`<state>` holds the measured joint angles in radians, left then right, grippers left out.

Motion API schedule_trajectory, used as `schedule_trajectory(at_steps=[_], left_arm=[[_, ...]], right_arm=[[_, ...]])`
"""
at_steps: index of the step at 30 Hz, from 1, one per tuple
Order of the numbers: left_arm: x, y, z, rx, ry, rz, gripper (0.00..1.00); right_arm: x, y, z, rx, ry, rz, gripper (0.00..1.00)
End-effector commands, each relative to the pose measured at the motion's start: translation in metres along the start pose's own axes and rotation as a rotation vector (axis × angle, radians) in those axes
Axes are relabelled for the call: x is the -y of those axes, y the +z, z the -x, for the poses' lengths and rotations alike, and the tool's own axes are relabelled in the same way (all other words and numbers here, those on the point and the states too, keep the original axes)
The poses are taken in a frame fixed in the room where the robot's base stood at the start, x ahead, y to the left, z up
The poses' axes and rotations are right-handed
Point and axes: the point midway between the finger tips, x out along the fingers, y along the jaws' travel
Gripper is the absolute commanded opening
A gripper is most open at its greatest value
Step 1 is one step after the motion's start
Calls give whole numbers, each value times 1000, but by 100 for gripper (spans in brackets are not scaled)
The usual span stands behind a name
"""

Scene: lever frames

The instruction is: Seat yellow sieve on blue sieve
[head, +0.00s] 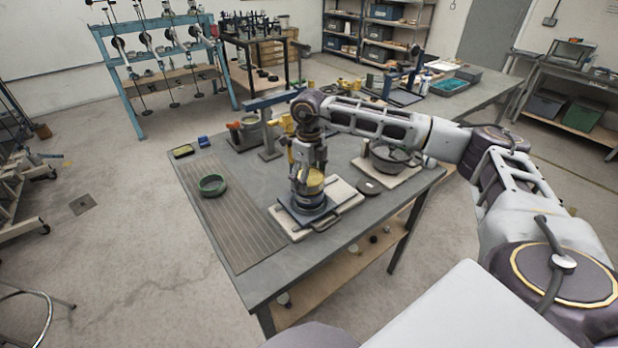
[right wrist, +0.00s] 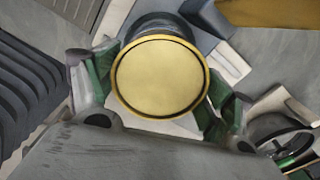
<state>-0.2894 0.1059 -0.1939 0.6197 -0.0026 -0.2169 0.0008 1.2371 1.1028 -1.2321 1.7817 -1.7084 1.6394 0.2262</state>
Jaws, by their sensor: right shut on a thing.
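The yellow sieve (head: 311,184) is a short round pan with a yellow rim. My right gripper (head: 308,178) is shut on it from above, over the work table. In the right wrist view the yellow disc of the sieve (right wrist: 160,76) sits between the green finger pads of my right gripper (right wrist: 158,92). Directly below it in the head view is the blue-grey sieve (head: 308,202), on a dark plate on a pale board. The yellow sieve looks roughly level and lined up over it. I cannot tell whether the two touch. My left gripper is not in view.
A green sieve (head: 212,184) stands on the ribbed mat (head: 237,228) at the left. A clamp stand (head: 266,130) is behind. The mat's front is clear.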

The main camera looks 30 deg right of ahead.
Motion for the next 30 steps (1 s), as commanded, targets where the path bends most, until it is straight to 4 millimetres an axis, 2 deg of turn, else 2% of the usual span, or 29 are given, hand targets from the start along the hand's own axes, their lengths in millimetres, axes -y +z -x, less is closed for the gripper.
schedule_trajectory(at_steps=[21, 22, 26, 30], left_arm=[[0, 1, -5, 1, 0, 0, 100], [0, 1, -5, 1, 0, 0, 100], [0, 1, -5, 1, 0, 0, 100], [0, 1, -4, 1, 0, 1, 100]], right_arm=[[0, 0, -7, 1, 0, 0, 53], [0, 0, -6, 1, 0, 0, 83], [0, 0, -6, 1, 0, 0, 100], [0, 0, -6, 0, 0, 0, 100]])
